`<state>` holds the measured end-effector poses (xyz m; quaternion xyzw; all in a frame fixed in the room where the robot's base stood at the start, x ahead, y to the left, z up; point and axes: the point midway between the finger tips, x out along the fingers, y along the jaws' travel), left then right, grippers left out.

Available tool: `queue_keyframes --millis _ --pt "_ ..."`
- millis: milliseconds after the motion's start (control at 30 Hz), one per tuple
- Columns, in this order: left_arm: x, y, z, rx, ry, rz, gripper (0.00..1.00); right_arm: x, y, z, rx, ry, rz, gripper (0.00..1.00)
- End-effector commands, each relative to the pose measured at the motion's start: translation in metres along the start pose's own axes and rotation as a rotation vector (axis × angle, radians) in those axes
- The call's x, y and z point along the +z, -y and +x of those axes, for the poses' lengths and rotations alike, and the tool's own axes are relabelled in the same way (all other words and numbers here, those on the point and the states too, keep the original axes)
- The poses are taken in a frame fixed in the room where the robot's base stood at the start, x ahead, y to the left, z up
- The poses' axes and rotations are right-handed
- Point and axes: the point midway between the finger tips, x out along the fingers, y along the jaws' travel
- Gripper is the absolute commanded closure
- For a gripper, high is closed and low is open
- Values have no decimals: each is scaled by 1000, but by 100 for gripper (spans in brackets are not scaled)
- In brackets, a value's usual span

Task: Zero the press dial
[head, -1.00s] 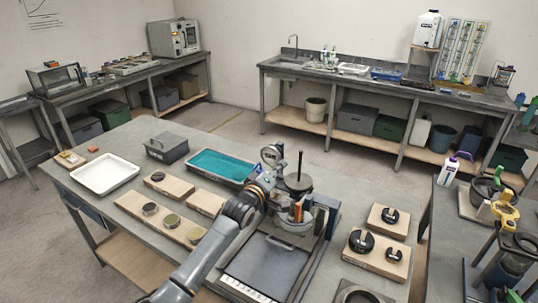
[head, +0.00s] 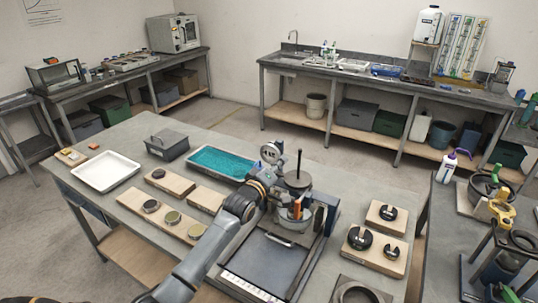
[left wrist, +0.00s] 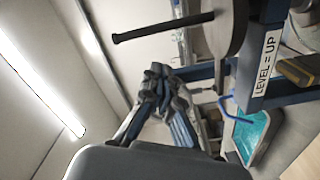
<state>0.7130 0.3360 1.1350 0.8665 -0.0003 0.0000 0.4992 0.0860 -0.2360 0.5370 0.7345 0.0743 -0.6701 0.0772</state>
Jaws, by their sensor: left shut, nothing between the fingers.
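In the left wrist view the gripper (left wrist: 160,82) is shut and empty. That view also shows part of the press (left wrist: 262,60), with a "LEVEL = UP" label and a black rod. The dial's face is too small to read. My right gripper is out of view.
A teal tray (head: 222,163), a white tray (head: 105,174) and wooden blocks with discs lie left of the press. Blocks with black weights (head: 376,250) lie to its right. A dark flat plate (head: 262,262) lies in front. A second bench stands at far right.

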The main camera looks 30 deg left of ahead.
Motion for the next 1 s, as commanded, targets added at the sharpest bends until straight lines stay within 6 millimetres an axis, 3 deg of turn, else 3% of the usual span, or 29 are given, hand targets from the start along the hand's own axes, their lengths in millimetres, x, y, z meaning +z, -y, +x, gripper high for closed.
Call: queue_keyframes --millis 367,700,1000 --pt "5 -4 -3 -2 -2 1 100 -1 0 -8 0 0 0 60" --pt "5 -6 -42 -4 1 0 100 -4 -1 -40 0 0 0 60" --pt "7 -4 -60 -1 0 0 100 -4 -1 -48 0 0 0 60"
